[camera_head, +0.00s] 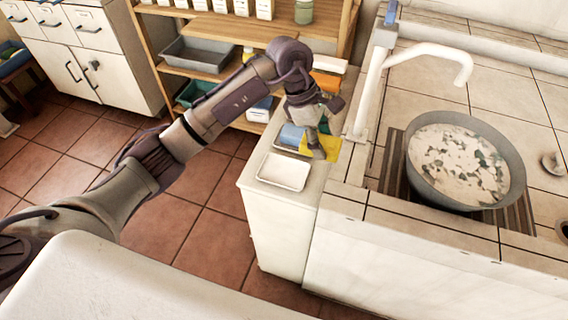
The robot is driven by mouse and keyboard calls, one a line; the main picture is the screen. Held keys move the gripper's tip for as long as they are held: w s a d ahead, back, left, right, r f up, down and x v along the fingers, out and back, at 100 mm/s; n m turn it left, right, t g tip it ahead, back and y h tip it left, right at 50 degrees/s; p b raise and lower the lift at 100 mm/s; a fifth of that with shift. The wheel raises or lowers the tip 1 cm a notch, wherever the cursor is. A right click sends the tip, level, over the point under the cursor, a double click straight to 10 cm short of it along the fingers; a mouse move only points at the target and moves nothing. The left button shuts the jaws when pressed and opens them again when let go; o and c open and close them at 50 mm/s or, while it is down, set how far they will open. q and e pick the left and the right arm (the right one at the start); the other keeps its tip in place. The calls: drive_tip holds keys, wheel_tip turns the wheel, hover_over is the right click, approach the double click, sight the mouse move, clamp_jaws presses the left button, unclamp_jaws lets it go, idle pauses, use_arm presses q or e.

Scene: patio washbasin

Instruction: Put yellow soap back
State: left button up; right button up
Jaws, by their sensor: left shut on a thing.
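My left gripper (319,148) reaches down over the white cabinet beside the washbasin. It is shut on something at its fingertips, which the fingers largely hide. Yellow shows on both sides of the fingertips, and I take this for the yellow soap (333,150); its full shape is hidden. A blue item (292,136) lies just left of the gripper, by a tray behind. An empty white tray (283,172) sits in front of it on the cabinet top. My right gripper is not in view.
The tiled washbasin counter with a white faucet (433,53) stands right of the gripper. A grey basin (416,166) holds whitish contents with dark bits. A wooden shelf (222,27) with containers stands behind. Terracotta floor (170,220) is open at left.

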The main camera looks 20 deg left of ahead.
use_arm(q)
drive_tip(key=p, duration=0.2)
hover_over(289, 174)
drive_tip(key=a, duration=0.1)
wheel_tip(289, 174, down, 5)
drive_tip(key=shift+w+a+r, duration=0.1)
drive_tip(key=shift+w+r, duration=0.05)
drive_tip(key=shift+r, duration=0.05)
drive_tip(key=shift+a+f, duration=0.15)
drive_tip(key=shift+f, duration=0.25)
wheel_tip(289, 174, down, 3)
drive_tip(key=shift+f, duration=0.25)
drive_tip(key=shift+f, duration=0.15)
drive_tip(key=o, duration=1.2)
